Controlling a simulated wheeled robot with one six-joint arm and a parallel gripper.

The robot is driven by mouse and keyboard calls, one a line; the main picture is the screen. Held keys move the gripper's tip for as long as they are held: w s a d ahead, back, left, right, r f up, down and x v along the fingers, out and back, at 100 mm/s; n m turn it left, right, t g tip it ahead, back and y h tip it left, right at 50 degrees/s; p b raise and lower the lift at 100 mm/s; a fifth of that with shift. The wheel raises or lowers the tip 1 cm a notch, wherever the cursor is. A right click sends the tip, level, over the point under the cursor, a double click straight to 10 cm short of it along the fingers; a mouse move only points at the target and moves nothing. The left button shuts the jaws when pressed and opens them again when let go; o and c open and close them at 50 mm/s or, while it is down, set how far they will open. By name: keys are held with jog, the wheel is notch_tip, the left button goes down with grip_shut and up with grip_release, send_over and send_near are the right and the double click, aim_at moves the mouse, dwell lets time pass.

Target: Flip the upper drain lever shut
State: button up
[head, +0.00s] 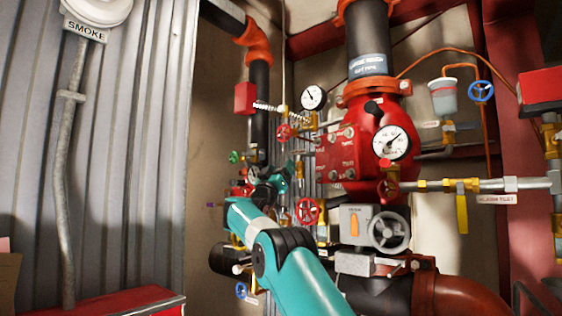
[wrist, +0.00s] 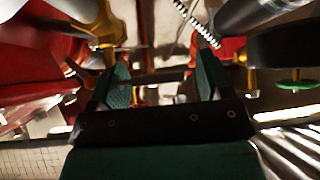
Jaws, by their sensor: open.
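My gripper (wrist: 163,78) is open in the wrist view, with its two green fingers well apart. A thin grey pipe crosses behind the gap between them. Nothing is clearly held. In the head view my gripper (head: 277,180) is small, among the valves left of the big red valve body (head: 345,150). I cannot tell for certain which handle is the upper drain lever; my arm and the crowded fittings hide part of that area. A yellow fitting (wrist: 100,22) stands just beyond the left finger in the wrist view.
Gauges (head: 391,143), a red handwheel (head: 307,211) and a grey handwheel (head: 389,232) crowd the riser. A yellow lever (head: 462,214) hangs at the right by the alarm test tag. A green handwheel (wrist: 295,84) is right of my gripper. The corrugated wall (head: 120,130) is at the left.

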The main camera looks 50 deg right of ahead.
jog(key=shift+d+r, duration=0.1)
jog(key=shift+d, duration=0.05)
jog(key=c, duration=0.9)
jog(key=shift+r+m+g+p, duration=0.35)
jog(key=shift+m+g+p, duration=0.35)
jog(key=shift+m, duration=0.1)
jog(key=shift+m+g+p, duration=0.5)
jog(key=shift+m+g, duration=0.5)
jog(key=shift+s, duration=0.1)
jog(key=o, duration=0.9)
jog(key=shift+f, duration=0.1)
